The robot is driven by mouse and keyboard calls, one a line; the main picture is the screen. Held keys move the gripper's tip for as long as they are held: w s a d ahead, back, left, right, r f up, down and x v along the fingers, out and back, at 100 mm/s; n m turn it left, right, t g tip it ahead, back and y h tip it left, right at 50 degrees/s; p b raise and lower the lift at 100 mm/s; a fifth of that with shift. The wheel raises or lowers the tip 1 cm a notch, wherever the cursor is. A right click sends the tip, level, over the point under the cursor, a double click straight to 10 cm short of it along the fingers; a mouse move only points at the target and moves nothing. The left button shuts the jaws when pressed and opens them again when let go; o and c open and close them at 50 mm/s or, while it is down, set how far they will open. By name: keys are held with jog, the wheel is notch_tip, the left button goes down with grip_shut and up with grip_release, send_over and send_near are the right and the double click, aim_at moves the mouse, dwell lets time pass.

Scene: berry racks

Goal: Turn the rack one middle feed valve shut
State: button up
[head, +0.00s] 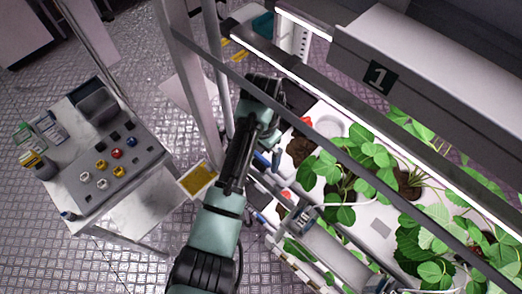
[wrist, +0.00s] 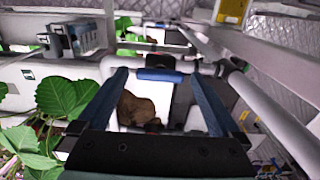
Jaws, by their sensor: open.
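Rack one carries a dark plate with a white 1 (head: 379,77) in the head view. In the wrist view a blue bar-shaped handle (wrist: 160,75), which looks like the feed valve's, lies crosswise on a dark body. My gripper (wrist: 160,77) is open, with one blue finger on each side of the handle. The fingertips appear close to its ends; I cannot tell whether they touch it. In the head view my gripper (head: 269,160) reaches down at the rack's left end, and my arm hides much of that spot.
Strawberry plants (head: 375,155) fill white trays on the right. A grey post (head: 192,80) stands close left of my arm; a pale rail (wrist: 270,115) runs along the right in the wrist view. A cart with a button panel (head: 115,160) stands left, with patterned floor around it.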

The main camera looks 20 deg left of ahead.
jog(key=shift+f, duration=0.1)
jog(key=shift+c, duration=0.3)
jog(key=c, duration=1.2)
jog(key=shift+m, duration=0.3)
jog(key=m+p, duration=0.1)
jog(key=m, duration=0.2)
jog(key=m+p, duration=0.1)
jog(key=m, duration=0.8)
jog(key=shift+w+p, duration=0.1)
jog(key=shift+p, duration=0.3)
jog(key=shift+m, duration=1.8)
